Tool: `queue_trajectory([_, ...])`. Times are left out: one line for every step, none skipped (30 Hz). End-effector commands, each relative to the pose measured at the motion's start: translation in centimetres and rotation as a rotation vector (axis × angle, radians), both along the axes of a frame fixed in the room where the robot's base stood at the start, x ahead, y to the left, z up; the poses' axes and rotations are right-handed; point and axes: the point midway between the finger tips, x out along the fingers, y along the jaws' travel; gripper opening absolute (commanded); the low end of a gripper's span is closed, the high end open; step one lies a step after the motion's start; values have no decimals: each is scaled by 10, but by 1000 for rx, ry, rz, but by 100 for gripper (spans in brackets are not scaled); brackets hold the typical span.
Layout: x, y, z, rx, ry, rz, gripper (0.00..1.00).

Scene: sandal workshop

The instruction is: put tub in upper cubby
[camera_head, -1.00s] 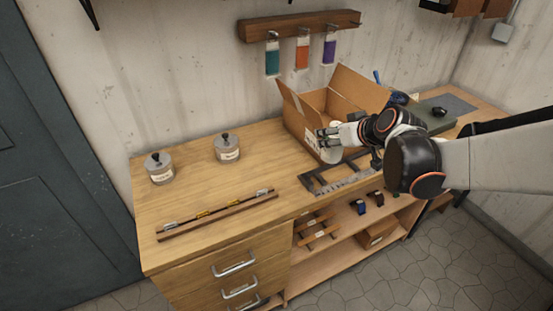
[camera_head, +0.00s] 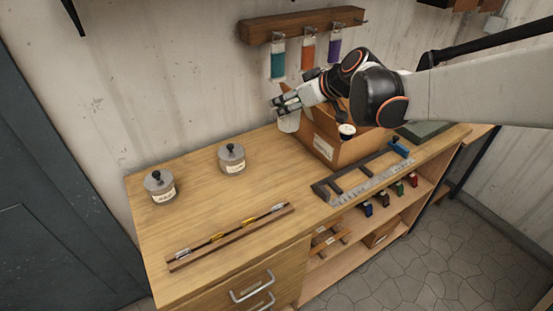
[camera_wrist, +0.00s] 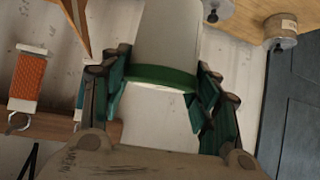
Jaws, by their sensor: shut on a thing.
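My gripper (camera_head: 286,103) is shut on a pale tub (camera_head: 289,121), held in the air at the left rim of the cardboard box (camera_head: 345,147). In the wrist view the tub (camera_wrist: 168,35) sits between the two fingers (camera_wrist: 160,95), with a green band (camera_wrist: 162,76) around it. An open wooden shelf space (camera_head: 400,205) lies under the bench top at the right, holding small coloured items. A wall unit (camera_head: 465,5) is cut off at the top right. I cannot tell which is the upper cubby.
Two lidded jars (camera_head: 160,187) (camera_head: 232,158) stand on the bench. The middle of the bench is clear.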

Motion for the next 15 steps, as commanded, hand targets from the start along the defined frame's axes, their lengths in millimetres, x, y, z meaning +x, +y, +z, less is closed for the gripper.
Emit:
queue_trajectory([0, 0, -2, 1, 1, -1, 25])
queue_trajectory([0, 0, -5, 1, 1, -1, 25])
queue_trajectory([0, 0, -10, 1, 1, -1, 25])
queue_trajectory([0, 0, -16, 0, 0, -1, 25])
queue_trajectory([0, 0, -22, 0, 0, -1, 25])
queue_trajectory([0, 0, -31, 0, 0, -1, 25])
queue_trajectory([0, -1, -39, 0, 0, -1, 25])
queue_trajectory([0, 0, -46, 0, 0, -1, 25])
queue_trajectory([0, -1, -57, 0, 0, -1, 25])
queue_trajectory([0, 0, -64, 0, 0, -1, 25])
queue_trajectory([0, -1, -71, 0, 0, -1, 25])
queue_trajectory([0, 0, -81, 0, 0, -1, 25])
queue_trajectory([0, 0, -89, 0, 0, -1, 25])
queue_trajectory([0, -1, -96, 0, 0, -1, 25])
queue_trajectory([0, -1, -106, 0, 0, -1, 25])
